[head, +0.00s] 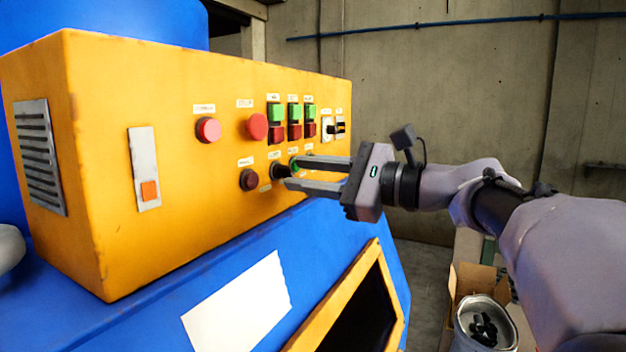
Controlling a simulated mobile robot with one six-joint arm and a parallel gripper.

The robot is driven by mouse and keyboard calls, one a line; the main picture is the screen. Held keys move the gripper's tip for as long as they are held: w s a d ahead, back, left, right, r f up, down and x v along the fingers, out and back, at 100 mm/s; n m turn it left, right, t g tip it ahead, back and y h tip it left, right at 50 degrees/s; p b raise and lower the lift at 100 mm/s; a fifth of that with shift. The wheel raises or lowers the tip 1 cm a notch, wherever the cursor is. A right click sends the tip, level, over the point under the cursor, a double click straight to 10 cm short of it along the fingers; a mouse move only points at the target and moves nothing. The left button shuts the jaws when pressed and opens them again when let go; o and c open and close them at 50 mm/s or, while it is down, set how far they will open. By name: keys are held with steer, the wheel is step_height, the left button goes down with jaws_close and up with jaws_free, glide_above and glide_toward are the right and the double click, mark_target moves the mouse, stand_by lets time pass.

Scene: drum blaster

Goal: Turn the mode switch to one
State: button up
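The yellow control panel (180,120) carries a black rotary knob (278,171) in its lower row, which looks like the mode switch; the small labels are too blurred to read. My gripper (293,174) reaches in from the right, its two fingers apart, one above the other in the picture. The fingertips are close to the knob and partly cover that stretch of the panel. I cannot tell whether they touch the knob, and its pointer direction is unclear. Nothing shows clearly between the fingers.
A dark round button (249,180) is left of the knob. Red buttons (256,127) and green-and-red button pairs (275,113) are above. A blue machine body (130,325) slopes below; a bucket (462,325) stands lower right.

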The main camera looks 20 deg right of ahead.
steer(key=b+v, duration=0.1)
steer(key=v, duration=1.4)
